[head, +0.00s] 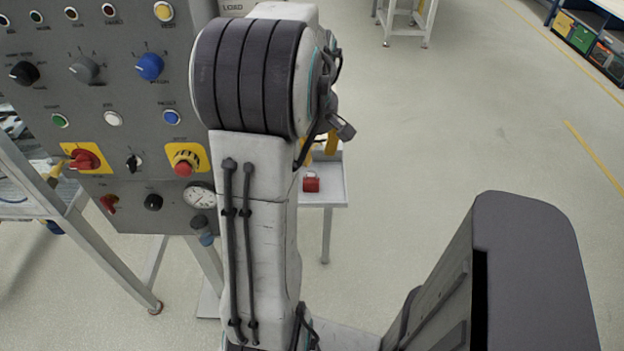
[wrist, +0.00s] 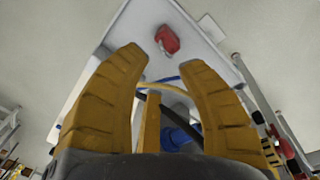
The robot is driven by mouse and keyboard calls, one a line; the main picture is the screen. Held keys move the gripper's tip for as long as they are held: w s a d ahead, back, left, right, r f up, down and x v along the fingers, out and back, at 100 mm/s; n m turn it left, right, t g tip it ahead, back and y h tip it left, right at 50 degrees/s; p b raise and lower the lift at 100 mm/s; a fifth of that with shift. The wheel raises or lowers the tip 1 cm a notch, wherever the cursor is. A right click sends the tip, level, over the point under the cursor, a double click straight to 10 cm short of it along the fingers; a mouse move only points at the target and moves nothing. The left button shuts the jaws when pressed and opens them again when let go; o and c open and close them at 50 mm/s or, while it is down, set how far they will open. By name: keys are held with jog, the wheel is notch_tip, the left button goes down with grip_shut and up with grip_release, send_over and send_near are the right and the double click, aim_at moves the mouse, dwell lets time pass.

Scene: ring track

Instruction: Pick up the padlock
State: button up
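The red padlock (head: 311,184) sits on a small white side table (head: 335,188), just right of my arm in the head view. In the wrist view the padlock (wrist: 167,40) lies on the white table top (wrist: 137,22), with its grey shackle toward my gripper. In the head view my arm hides most of the gripper; only a bit of yellow shows above the table.
A grey control panel (head: 95,130) with knobs, buttons and a gauge (head: 199,196) stands left of my arm. Blue and yellow parts (wrist: 178,137) show between my fingers, unclear. Open floor (head: 450,130) lies to the right; a white stand (head: 405,22) is farther back.

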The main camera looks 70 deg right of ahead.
aim_at(315, 181)
jog(key=n, duration=0.3)
jog(key=shift+a+f+n, duration=0.15)
jog(key=shift+n, duration=0.25)
jog(key=shift+f+p, duration=0.45)
jog(key=shift+f, duration=0.4)
jog(key=f+p, duration=0.2)
jog(key=p, duration=0.1)
jog(key=shift+d+f, duration=0.3)
jog(key=shift+f, duration=0.05)
jog(key=shift+d+f+p, duration=0.15)
jog(key=shift+f+p, duration=0.35)
jog(key=shift+f, duration=0.8)
jog(key=shift+c, duration=0.2)
grip_shut()
